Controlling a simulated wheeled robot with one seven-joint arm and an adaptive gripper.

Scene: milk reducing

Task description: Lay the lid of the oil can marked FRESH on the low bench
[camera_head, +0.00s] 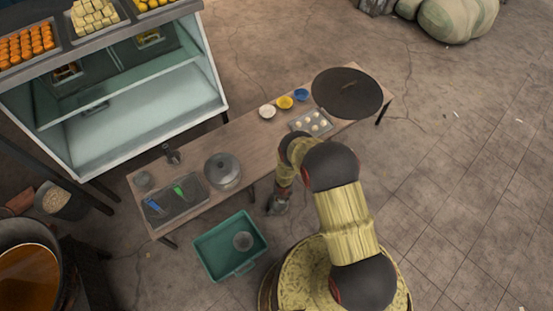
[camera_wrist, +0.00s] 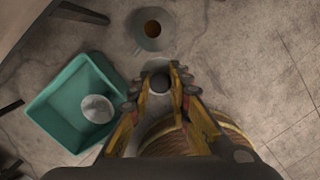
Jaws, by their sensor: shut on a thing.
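My gripper (camera_wrist: 160,88) is shut on a small dark round knob (camera_wrist: 160,82) that looks like the handle of a lid; a little grey shows around it. Beyond the fingertips in the wrist view is a grey round can (camera_wrist: 140,42) with an open mouth and brown inside. No FRESH marking can be read. In the head view my gripper (camera_head: 279,200) is low, at the near side of the low wooden bench (camera_head: 248,137), off its top. The lid and can are hard to make out there.
A green tub (camera_head: 215,270) with a grey round thing in it stands on the floor left of my gripper. The bench carries a lidded pot (camera_head: 222,171), a tray with blue and green items (camera_head: 180,202), small bowls (camera_head: 284,102), a muffin-like tray (camera_head: 311,122) and a large dark disc (camera_head: 347,92).

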